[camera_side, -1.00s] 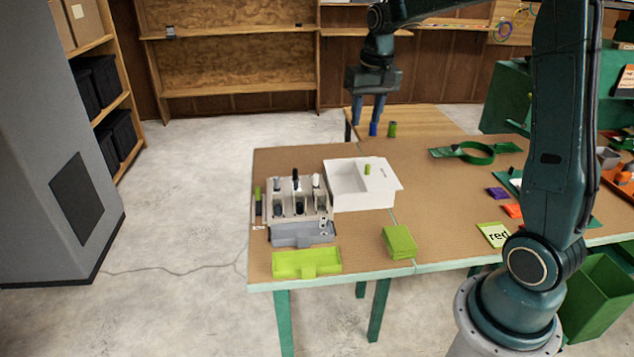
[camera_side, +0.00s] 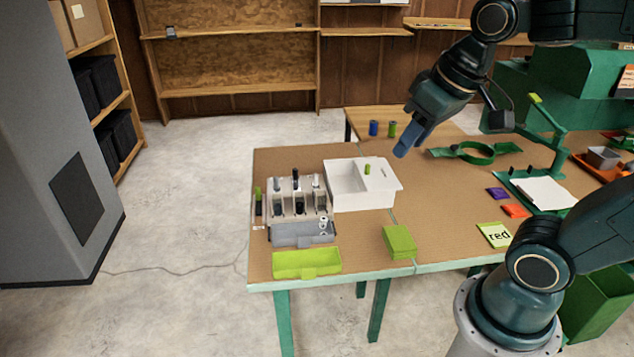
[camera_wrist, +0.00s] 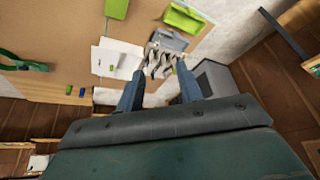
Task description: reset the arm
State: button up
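My gripper (camera_side: 402,150) hangs in the air over the back of the brown work table, tilted with its fingers pointing down and left. In the wrist view my gripper (camera_wrist: 158,92) shows two fingers spread apart, with nothing between them. A blue spool (camera_side: 374,128) and a green spool (camera_side: 392,129) stand upright on the wooden table just left of and beyond the fingers, apart from them. In the wrist view both spools look small, near the left finger.
A white tray (camera_side: 347,187) with a small green cylinder (camera_side: 367,169) stands below, left of my gripper. Left of it is a rack (camera_side: 297,201) with several dark-and-grey pieces. Bare brown tabletop lies between.

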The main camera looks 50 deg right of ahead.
jog(key=shift+n+t, duration=0.4)
jog(key=shift+n, duration=0.3)
jog(key=shift+s+a+f, duration=0.3)
jog(key=shift+s+a, duration=0.05)
jog(key=shift+s, duration=0.45)
jog(key=shift+s+a+f, duration=0.3)
jog(key=shift+s, duration=0.55)
jog(key=shift+s+a+f, duration=0.3)
jog(key=shift+s+a, duration=0.05)
jog(key=shift+s, duration=0.45)
